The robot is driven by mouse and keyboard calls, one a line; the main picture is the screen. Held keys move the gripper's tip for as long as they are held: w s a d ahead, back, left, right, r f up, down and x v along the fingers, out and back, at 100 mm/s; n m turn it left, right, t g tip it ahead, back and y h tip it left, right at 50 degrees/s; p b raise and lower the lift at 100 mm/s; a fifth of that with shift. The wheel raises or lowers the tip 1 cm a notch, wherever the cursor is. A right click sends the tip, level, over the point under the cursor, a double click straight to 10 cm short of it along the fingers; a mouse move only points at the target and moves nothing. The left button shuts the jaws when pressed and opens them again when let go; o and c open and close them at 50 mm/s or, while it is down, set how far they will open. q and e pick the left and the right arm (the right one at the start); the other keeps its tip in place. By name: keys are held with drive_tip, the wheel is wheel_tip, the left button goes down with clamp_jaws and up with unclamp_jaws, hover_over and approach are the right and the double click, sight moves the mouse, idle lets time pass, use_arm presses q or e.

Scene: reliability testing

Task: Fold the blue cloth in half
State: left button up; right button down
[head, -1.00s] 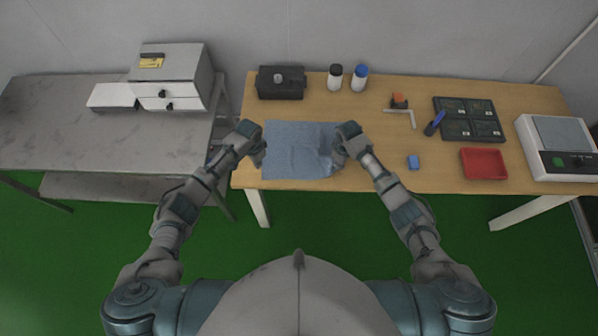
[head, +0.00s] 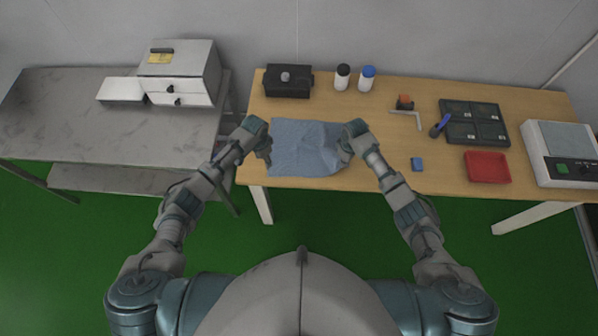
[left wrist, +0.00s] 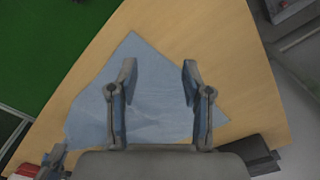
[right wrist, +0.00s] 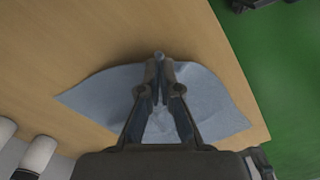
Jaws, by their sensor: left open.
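The blue cloth (head: 298,150) lies on the wooden table near its front edge, mostly flat, with its right side rumpled and partly lifted. My left gripper (head: 266,154) is at the cloth's left edge. In the left wrist view its fingers (left wrist: 158,72) are spread apart above the cloth (left wrist: 155,105), with nothing between them. My right gripper (head: 343,153) is at the cloth's right side. In the right wrist view its fingertips (right wrist: 160,62) meet on the edge of the cloth (right wrist: 208,90), which rises toward them. The pinched bit is hidden by the fingers.
A black box (head: 288,82) and two bottles (head: 367,79) stand behind the cloth. A blue block (head: 417,164), a red tray (head: 487,167), a dark compartment tray (head: 473,123) and a scale (head: 562,153) are to the right. A grey side table (head: 80,120) stands left.

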sight(275, 172)
use_arm(q)
drive_tip(key=shift+s+d+f+t+h, duration=0.15)
drive_tip(key=shift+s+d+f+h, duration=0.2)
drive_tip(key=shift+s+d, duration=0.2)
drive_tip(key=shift+s+d+f+t+h, duration=0.15)
drive_tip(key=shift+s+d+f+h, duration=0.25)
drive_tip(key=shift+s, duration=0.1)
drive_tip(key=s+h, duration=0.1)
drive_tip(key=s+d+t+h, duration=0.1)
drive_tip(key=s, duration=0.1)
drive_tip(key=shift+t, duration=0.3)
drive_tip(key=s+a+r+n+t+h, duration=0.1)
drive_tip(key=s+a+r+t+h, duration=0.15)
drive_tip(key=a+r+t, duration=0.2)
drive_tip(key=shift+g+y, duration=0.45)
drive_tip(key=shift+y, duration=0.05)
drive_tip(key=x, duration=0.8)
drive_tip(key=shift+s+d+f, duration=0.2)
drive_tip(key=shift+s+d, duration=0.05)
drive_tip(key=shift+w+f, duration=0.35)
drive_tip(key=shift+f, duration=0.25)
drive_tip(key=shift+d, duration=0.2)
drive_tip(key=shift+c, duration=0.2)
